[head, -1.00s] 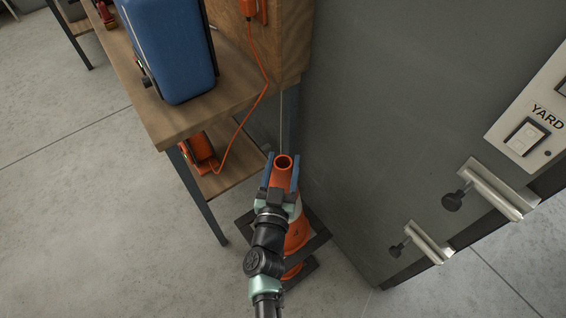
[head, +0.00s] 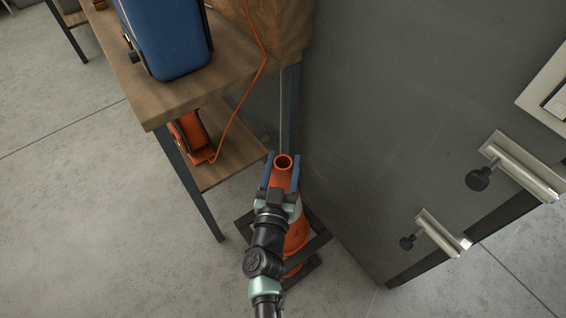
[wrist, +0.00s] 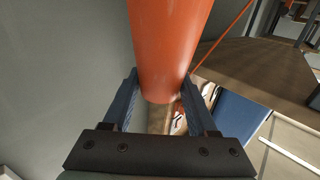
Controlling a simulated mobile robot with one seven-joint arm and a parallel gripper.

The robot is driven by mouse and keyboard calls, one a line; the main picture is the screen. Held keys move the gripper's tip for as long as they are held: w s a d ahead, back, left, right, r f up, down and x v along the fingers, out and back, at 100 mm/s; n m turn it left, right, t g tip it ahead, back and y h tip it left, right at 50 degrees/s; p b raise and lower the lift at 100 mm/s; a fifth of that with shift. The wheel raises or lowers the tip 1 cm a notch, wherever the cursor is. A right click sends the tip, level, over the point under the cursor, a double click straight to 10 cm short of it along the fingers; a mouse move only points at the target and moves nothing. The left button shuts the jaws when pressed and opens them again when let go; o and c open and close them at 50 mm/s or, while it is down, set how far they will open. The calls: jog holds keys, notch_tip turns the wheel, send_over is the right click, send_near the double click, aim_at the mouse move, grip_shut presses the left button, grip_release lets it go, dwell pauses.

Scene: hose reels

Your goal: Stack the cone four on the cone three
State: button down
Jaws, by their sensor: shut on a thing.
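An orange cone (head: 283,180) with a pale band stands upright, its open round top toward the head camera. My gripper (head: 283,162) is shut on it near the top, one blue finger on each side. In the wrist view the orange cone (wrist: 170,45) fills the space between the fingers (wrist: 168,95). Its dark square base (head: 321,237) shows partly behind my arm. More orange (head: 293,272) and a second dark base edge (head: 312,264) show below it, apparently another cone. My arm hides much of both; I cannot tell whether they touch or which cone is which number.
A wooden workbench (head: 165,100) with a blue case (head: 170,40) stands left of the cone. An orange reel (head: 187,135) sits on its lower shelf. A grey panel (head: 400,110) with metal brackets (head: 440,232) is close on the right. Concrete floor (head: 90,220) is open at left.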

notch_tip(320, 180, down, 31)
jog(key=b, duration=2.8)
jog(key=shift+b, duration=0.35)
jog(key=shift+f, duration=0.15)
jog(key=shift+c, duration=0.6)
grip_release()
jog(key=shift+f, duration=0.1)
jog(key=s+p, duration=0.1)
jog(key=s, duration=0.3)
jog(key=s+a+p, duration=0.1)
jog(key=s+p, duration=0.1)
jog(key=s, duration=0.2)
jog(key=s+a+p, duration=0.1)
jog(key=s, duration=0.3)
jog(key=shift+s+p, duration=0.35)
jog(key=shift+s, duration=0.05)
jog(key=shift+w, duration=0.1)
